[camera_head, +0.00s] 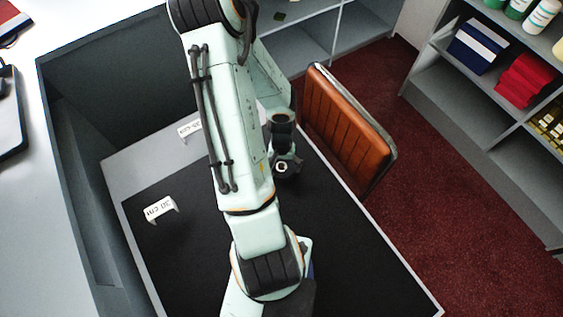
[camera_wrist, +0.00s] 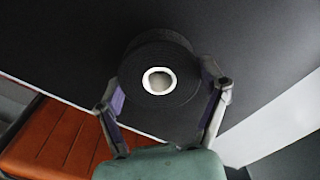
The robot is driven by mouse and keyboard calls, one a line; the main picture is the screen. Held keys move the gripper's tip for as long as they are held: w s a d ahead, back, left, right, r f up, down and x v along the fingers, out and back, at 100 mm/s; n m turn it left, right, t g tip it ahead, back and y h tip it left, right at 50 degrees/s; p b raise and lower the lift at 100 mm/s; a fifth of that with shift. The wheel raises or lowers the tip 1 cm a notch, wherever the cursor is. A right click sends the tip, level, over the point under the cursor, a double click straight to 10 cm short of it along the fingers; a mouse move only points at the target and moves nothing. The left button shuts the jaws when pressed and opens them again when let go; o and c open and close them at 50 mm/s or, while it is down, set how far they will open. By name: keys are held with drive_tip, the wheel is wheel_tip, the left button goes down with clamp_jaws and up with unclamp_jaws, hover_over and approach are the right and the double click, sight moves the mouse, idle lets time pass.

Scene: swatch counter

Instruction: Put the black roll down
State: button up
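The black roll (camera_wrist: 160,108) has a pale round core and shows end-on in the wrist view. My gripper (camera_wrist: 160,75) has one finger on each side of it, and both fingers appear to press against its sides. In the head view my gripper (camera_head: 286,160) is low over the right edge of the black mat (camera_head: 350,270), beside my arm. The roll's pale core (camera_head: 282,168) shows there, but much of the roll blends with the dark fingers. I cannot tell whether the roll touches the mat.
Two small white lettered signs, a front one (camera_head: 160,208) and a back one (camera_head: 189,128), stand on the counter left of my arm. A brown-orange padded chair (camera_head: 345,130) stands close against the right edge. The mat's near right part is clear. Grey shelves (camera_head: 460,100) stand farther right.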

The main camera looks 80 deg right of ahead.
sight(281, 166)
drive_tip(key=o, duration=0.4)
wheel_tip(281, 166, up, 12)
drive_tip(key=shift+r, duration=0.2)
idle(0.4)
drive_tip(key=w+a+r+n+t, duration=0.1)
drive_tip(key=w+a+r+n, duration=0.35)
drive_tip(key=w+a, duration=0.4)
drive_tip(key=a+r+n, duration=0.2)
drive_tip(key=a+n, duration=0.2)
drive_tip(key=a, duration=0.2)
drive_tip(key=a+r+n, duration=0.3)
drive_tip(key=a+n, duration=0.2)
drive_tip(key=a, duration=0.1)
drive_tip(key=a+r+n+g, duration=0.1)
drive_tip(key=a+r+n, duration=0.1)
drive_tip(key=a+n, duration=0.2)
drive_tip(key=shift+w+a+r+n+y, duration=0.1)
drive_tip(key=shift+w+a+n+y, duration=0.1)
drive_tip(key=shift+a, duration=0.4)
drive_tip(key=shift+w+a+r+n+y, duration=0.1)
drive_tip(key=shift+a+n+y, duration=0.1)
drive_tip(key=shift+a, duration=0.35)
